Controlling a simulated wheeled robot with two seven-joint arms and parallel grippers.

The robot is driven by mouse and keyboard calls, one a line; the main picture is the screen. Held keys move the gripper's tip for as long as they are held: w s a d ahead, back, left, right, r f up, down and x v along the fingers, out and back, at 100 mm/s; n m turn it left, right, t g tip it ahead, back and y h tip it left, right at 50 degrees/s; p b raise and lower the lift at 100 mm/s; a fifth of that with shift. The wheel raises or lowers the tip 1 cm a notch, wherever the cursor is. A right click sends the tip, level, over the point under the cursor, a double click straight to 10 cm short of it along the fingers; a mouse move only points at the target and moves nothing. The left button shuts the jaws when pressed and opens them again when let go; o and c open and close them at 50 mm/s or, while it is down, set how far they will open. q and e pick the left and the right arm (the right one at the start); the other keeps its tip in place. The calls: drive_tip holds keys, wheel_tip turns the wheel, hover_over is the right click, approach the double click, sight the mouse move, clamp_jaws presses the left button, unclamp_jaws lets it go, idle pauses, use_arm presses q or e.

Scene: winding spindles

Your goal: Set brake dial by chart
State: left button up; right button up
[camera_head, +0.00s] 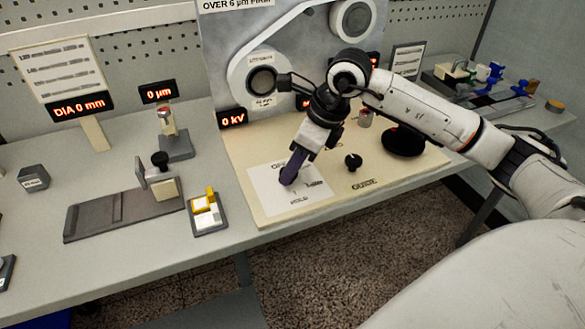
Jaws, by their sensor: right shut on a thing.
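My right gripper (290,178) reaches down from the right over a white labelled plate (305,196) on the cream panel. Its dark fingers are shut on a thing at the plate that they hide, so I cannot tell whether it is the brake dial. Part of the plate's lettering is covered too. A black knob (353,161) stands apart, right of the gripper, near a "GUIDE" label. A chart board (58,64) stands at the far left with small unreadable lines, and another chart (408,59) stands behind my arm. My left gripper is not in view.
A red display reading "0 kV" (232,118) is at the machine's lower left. A grey slide fixture (121,207) and a small stand with yellow parts (206,212) occupy the left table. Blue clamps (494,73) stand at the far right. The panel's front edge is clear.

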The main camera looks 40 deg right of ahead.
drive_tip(key=shift+w+d+n+y+b, duration=0.15)
drive_tip(key=shift+n+y+b, duration=0.25)
drive_tip(key=shift+n, duration=0.8)
drive_tip(key=shift+n+g+y, duration=0.4)
drive_tip(key=shift+n+g, duration=0.2)
drive_tip(key=shift+n, duration=0.9)
drive_tip(key=o, duration=1.1)
drive_tip(key=shift+c, duration=0.2)
drive_tip(key=v, duration=1)
drive_tip(key=shift+r+b, duration=0.2)
drive_tip(key=shift+b, duration=0.15)
